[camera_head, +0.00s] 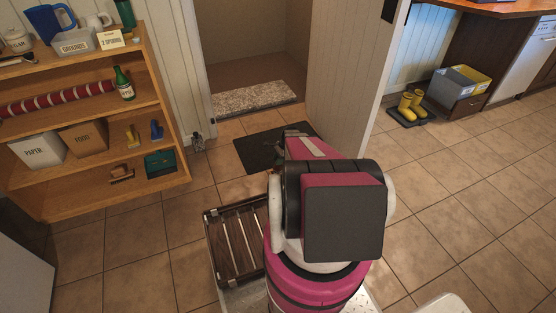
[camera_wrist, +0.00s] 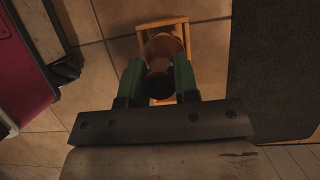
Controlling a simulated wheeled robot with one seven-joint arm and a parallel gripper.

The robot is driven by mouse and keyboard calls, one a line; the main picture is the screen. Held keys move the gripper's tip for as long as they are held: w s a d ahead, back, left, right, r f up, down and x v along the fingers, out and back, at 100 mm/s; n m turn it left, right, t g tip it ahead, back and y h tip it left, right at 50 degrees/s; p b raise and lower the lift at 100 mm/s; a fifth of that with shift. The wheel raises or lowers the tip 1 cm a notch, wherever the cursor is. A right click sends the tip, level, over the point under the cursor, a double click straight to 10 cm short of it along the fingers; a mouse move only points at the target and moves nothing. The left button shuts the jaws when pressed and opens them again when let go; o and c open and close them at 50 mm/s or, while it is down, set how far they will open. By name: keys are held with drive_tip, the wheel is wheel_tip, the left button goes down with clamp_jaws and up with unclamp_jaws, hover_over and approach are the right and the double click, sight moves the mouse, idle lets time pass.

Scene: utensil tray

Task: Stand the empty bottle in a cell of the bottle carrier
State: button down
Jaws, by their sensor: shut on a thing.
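In the wrist view my gripper (camera_wrist: 160,82) has its two green fingers shut on a brown, round-bodied thing with a dark round end, which looks like the bottle (camera_wrist: 161,66). I see it nearly end-on. An open wooden frame, apparently the bottle carrier (camera_wrist: 184,19), lies beyond the fingertips, around the far part of the bottle in the picture. Whether the bottle is inside a cell or above it cannot be told. In the head view my arm hides the gripper, the held bottle and the carrier.
A wooden shelf unit (camera_head: 74,203) at left holds a green bottle (camera_head: 123,83), bins and a teal box (camera_head: 160,163). A dark mat (camera_head: 258,150) lies before the doorway. Yellow boots (camera_head: 411,104) stand at right. The tiled floor at right is mostly clear.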

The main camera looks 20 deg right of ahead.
drive_tip(key=shift+f, duration=0.1)
drive_tip(key=c, duration=0.9)
unclamp_jaws()
drive_tip(key=shift+o, duration=0.2)
drive_tip(key=shift+r, duration=0.3)
drive_tip(key=v, duration=1.2)
drive_tip(key=shift+a+r, duration=0.15)
drive_tip(key=shift+s+a+r, duration=0.15)
drive_tip(key=shift+r, duration=0.15)
drive_tip(key=s+a+r+n+h, duration=0.2)
drive_tip(key=s+a+r+n, duration=0.6)
drive_tip(key=s+a+r, duration=0.1)
drive_tip(key=s+a+r+n+h, duration=0.2)
drive_tip(key=s+a+r+n, duration=0.7)
drive_tip(key=a, duration=0.5)
wheel_tip(320, 180, up, 2)
drive_tip(key=shift+s+r+n+h, duration=0.25)
drive_tip(key=shift+n+h, duration=0.05)
drive_tip(key=shift+a, duration=0.1)
